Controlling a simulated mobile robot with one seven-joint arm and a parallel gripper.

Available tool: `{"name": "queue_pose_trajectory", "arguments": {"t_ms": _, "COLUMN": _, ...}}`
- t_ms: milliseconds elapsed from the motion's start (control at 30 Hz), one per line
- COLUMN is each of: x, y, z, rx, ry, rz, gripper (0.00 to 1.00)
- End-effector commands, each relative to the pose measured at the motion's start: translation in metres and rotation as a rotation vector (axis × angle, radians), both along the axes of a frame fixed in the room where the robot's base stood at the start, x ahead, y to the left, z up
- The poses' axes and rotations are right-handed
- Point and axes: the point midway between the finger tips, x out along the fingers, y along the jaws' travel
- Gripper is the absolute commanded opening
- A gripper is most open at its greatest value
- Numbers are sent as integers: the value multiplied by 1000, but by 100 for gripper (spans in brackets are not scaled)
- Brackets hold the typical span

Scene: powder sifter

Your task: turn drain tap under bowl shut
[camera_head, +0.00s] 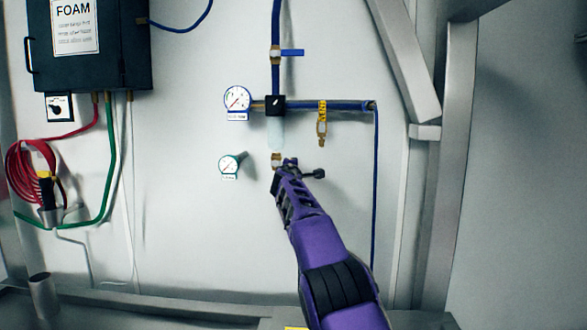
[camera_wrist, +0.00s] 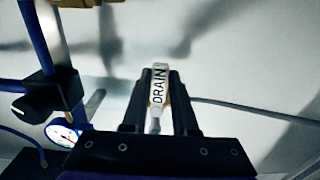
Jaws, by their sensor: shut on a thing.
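The drain tap (camera_head: 276,159) shows as a small brass fitting under the pale, translucent bowl (camera_head: 275,133) in the head view. My gripper (camera_head: 286,168) reaches up to it from below and right, and covers most of the tap's lower part. In the wrist view, a light tag or handle marked DRAIN (camera_wrist: 158,88) sits between the two dark fingers of my gripper (camera_wrist: 160,96). The fingers are shut on this DRAIN handle, and it points away from the camera. I cannot tell the angle of the tap's valve.
A blue pipe with a blue-handled valve (camera_head: 291,53) runs above the bowl. Gauges (camera_head: 237,98) (camera_head: 229,165) are to the left, and a brass fitting with a yellow tag (camera_head: 322,112) hangs to the right. A dark FOAM box (camera_head: 120,60) and red hose (camera_head: 30,165) are far left.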

Motion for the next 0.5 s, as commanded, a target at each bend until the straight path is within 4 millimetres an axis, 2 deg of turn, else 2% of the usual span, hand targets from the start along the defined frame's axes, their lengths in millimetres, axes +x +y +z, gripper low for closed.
{"name": "queue_pose_trajectory", "arguments": {"t_ms": 467, "x": 0, "y": 0, "z": -1, "rx": 15, "ry": -1, "rz": 1, "gripper": 0}}
{"name": "queue_pose_trajectory", "arguments": {"t_ms": 500, "x": 0, "y": 0, "z": -1, "rx": 15, "ry": -1, "rz": 1, "gripper": 30}}
